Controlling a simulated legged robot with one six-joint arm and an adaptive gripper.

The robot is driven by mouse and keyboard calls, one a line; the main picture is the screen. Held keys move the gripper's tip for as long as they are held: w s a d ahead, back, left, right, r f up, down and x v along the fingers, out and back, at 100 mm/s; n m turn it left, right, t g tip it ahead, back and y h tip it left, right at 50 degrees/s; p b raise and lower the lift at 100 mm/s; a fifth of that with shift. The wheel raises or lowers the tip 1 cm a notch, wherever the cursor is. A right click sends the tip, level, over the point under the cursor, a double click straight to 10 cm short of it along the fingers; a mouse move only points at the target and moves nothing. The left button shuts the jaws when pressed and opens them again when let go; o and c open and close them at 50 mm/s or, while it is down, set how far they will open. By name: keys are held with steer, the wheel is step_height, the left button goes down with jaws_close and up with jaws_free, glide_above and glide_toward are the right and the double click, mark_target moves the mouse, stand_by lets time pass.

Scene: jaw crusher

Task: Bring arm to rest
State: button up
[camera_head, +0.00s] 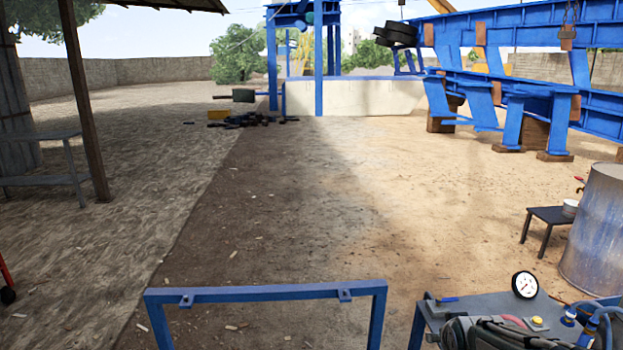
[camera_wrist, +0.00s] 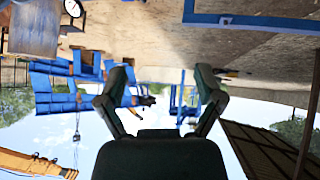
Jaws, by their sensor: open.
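My gripper (camera_wrist: 162,100) shows in the wrist view. Its two dark fingers are spread wide apart with nothing between them. The wrist view is upside down, with the ground at the top and the sky at the bottom. My gripper and arm do not show in the head view.
A blue frame (camera_head: 265,293) stands close in front. At the lower right are a bench with a pressure gauge (camera_head: 525,285), a metal drum (camera_head: 598,230) and a small table (camera_head: 551,216). Blue steel beams (camera_head: 520,30) stand at the back right. The middle ground is open.

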steer(key=s+a+r+g+y, duration=0.1)
steer(key=s+a+r, duration=0.1)
steer(key=s+a, duration=0.3)
steer(key=s+a+r+g+y, duration=0.1)
steer(key=s+a, duration=0.4)
steer(key=s, duration=0.9)
step_height(320, 180, up, 2)
steer(key=shift+s+a+r+n+g, duration=0.25)
steer(key=shift+a+n+g, duration=0.1)
steer(key=shift+g, duration=0.25)
